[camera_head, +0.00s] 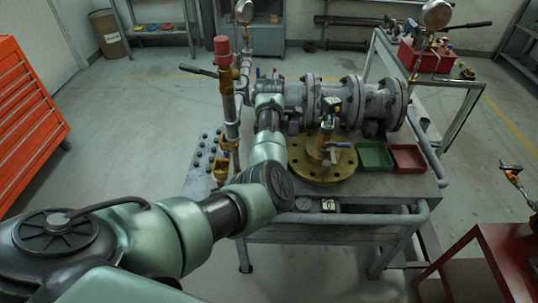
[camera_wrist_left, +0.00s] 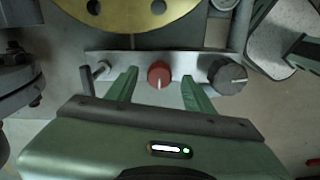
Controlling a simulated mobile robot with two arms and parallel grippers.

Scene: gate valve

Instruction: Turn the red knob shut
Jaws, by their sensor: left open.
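In the left wrist view, the red knob (camera_wrist_left: 159,75) is round, with a pale pointer mark toward the lower edge. It sits on a light metal panel (camera_wrist_left: 190,62). My left gripper (camera_wrist_left: 161,86) is open, with one green finger on each side of the knob and a gap visible on both sides. I cannot tell how deep the fingertips reach. In the head view my left arm extends forward over the bench; its fingers and the red knob cannot be made out there. My right gripper is not in view.
A dark grey knob (camera_wrist_left: 228,76) is right of the red one, and a small metal fitting (camera_wrist_left: 101,69) is left. A brass flange (camera_wrist_left: 125,12) lies beyond the panel. On the bench, green (camera_head: 374,155) and red (camera_head: 409,158) trays stand right of the brass flange.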

